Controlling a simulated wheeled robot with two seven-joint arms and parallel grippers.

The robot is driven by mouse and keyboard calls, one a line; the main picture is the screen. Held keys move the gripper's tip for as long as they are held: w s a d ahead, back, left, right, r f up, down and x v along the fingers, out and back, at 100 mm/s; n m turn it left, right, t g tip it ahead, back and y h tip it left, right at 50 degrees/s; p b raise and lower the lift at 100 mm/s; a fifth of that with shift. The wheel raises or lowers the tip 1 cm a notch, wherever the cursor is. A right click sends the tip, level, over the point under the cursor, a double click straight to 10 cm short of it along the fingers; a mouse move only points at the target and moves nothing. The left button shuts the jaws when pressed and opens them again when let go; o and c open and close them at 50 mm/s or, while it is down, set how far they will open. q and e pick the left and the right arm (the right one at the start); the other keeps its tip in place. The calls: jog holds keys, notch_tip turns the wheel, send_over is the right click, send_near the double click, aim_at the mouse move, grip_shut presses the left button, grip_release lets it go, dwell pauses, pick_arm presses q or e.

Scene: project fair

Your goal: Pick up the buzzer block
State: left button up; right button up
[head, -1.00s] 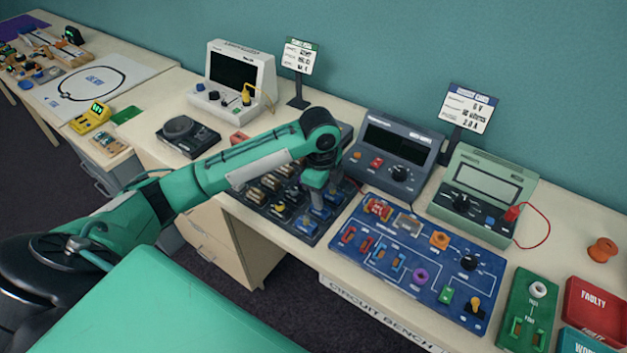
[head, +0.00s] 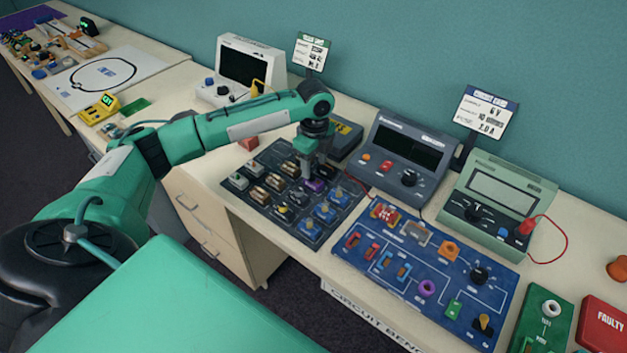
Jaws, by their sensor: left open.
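A dark tray (head: 262,213) on the bench holds several small component blocks in rows. My left gripper (head: 312,170) is open and points down over the tray's back right part. A purple block (head: 316,186) sits in the tray just below and beside its fingertips. I cannot tell for sure which block is the buzzer block, and no label on the blocks is readable. The gripper hides part of the tray's back row. I cannot tell whether the fingers touch a block. My right gripper is not in view.
A blue circuit board (head: 380,283) with fitted parts lies right of the tray. A dark grey meter (head: 405,150) and a green meter (head: 490,205) stand behind it. A red FAULTY bin (head: 603,325) is at the far right. A white instrument (head: 240,70) stands behind my arm.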

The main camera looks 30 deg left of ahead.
aim_at(312, 175)
pick_arm(q)
jog(key=f, duration=0.1)
jog(key=f+p, duration=0.1)
jog(key=f, duration=0.2)
jog(key=shift+s+a+f+p, duration=0.2)
jog(key=shift+a+f+p, duration=0.05)
jog(key=shift+f+p, duration=0.15)
jog(key=shift+f, duration=0.5)
jog(key=c, duration=1)
jog(key=shift+c, duration=0.4)
